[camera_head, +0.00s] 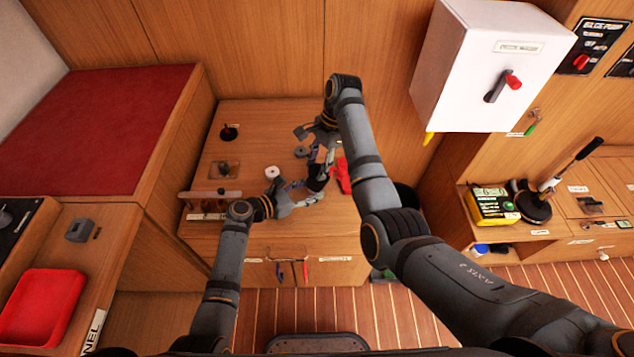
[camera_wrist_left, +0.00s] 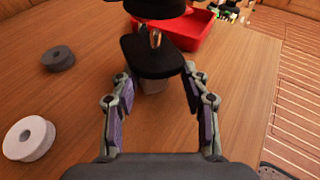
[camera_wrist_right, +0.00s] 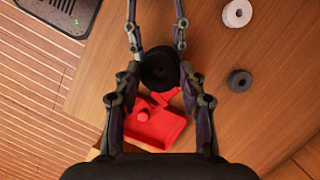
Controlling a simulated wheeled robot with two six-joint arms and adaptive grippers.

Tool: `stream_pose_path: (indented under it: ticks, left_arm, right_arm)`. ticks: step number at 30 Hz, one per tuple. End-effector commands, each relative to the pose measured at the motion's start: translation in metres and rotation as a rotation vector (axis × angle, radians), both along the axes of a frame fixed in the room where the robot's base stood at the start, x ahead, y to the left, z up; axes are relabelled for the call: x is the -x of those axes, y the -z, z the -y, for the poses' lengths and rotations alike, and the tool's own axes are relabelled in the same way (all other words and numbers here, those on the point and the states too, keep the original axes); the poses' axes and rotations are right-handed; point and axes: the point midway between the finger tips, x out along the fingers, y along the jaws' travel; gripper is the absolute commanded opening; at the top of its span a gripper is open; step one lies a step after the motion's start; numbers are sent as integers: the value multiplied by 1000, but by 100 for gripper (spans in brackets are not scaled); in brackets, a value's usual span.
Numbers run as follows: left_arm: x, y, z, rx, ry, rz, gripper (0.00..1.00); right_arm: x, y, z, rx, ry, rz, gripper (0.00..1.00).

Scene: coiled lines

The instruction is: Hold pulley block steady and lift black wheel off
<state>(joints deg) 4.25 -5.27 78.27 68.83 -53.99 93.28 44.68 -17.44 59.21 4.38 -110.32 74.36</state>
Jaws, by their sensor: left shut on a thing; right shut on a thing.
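The pulley block (camera_wrist_left: 152,58) shows in the left wrist view as a black plate with a copper-coloured pin, on a paler base. My left gripper (camera_wrist_left: 158,88) is shut on it, one finger on each side. The black wheel (camera_wrist_right: 160,68) sits between the fingers of my right gripper (camera_wrist_right: 161,76), which is shut on it. In the left wrist view the wheel (camera_wrist_left: 155,7) is above the plate, with a gap where the pin shows. I cannot tell whether the pin still reaches into it. In the head view both grippers meet at the dark block and wheel (camera_head: 317,182).
A grey wheel (camera_head: 302,152) and a white wheel (camera_head: 272,172) lie loose on the wooden top to the left. A red tray (camera_wrist_right: 155,128) with red pieces stands close by on the right. A wooden rack (camera_head: 210,196) is at the front left.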

Motion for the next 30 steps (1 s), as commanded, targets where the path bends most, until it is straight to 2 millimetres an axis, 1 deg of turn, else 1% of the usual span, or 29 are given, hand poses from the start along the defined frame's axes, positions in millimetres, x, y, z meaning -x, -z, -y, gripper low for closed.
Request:
stream_pose_path:
  ticks: [5, 6, 12, 20, 23, 26, 30]
  left_arm:
    - [0, 0, 0, 0, 0, 0, 28]
    - [0, 0, 0, 0, 0, 0, 47]
    - [0, 0, 0, 0, 0, 0, 72]
    - [0, 0, 0, 0, 0, 0, 72]
    - [3, -1, -5, -1, -1, 1, 72]
    - [12, -5, -19, -4, -2, 1, 72]
    - [31, -15, -46, -6, 0, 1, 72]
  right_arm:
    - [0, 0, 0, 0, 0, 0, 11]
    - [0, 0, 0, 0, 0, 0, 11]
    - [0, 0, 0, 0, 0, 0, 11]
    - [0, 0, 0, 0, 0, 0, 11]
    - [0, 0, 0, 0, 0, 0, 11]
    - [0, 0, 0, 0, 0, 0, 11]
    - [0, 0, 0, 0, 0, 0, 11]
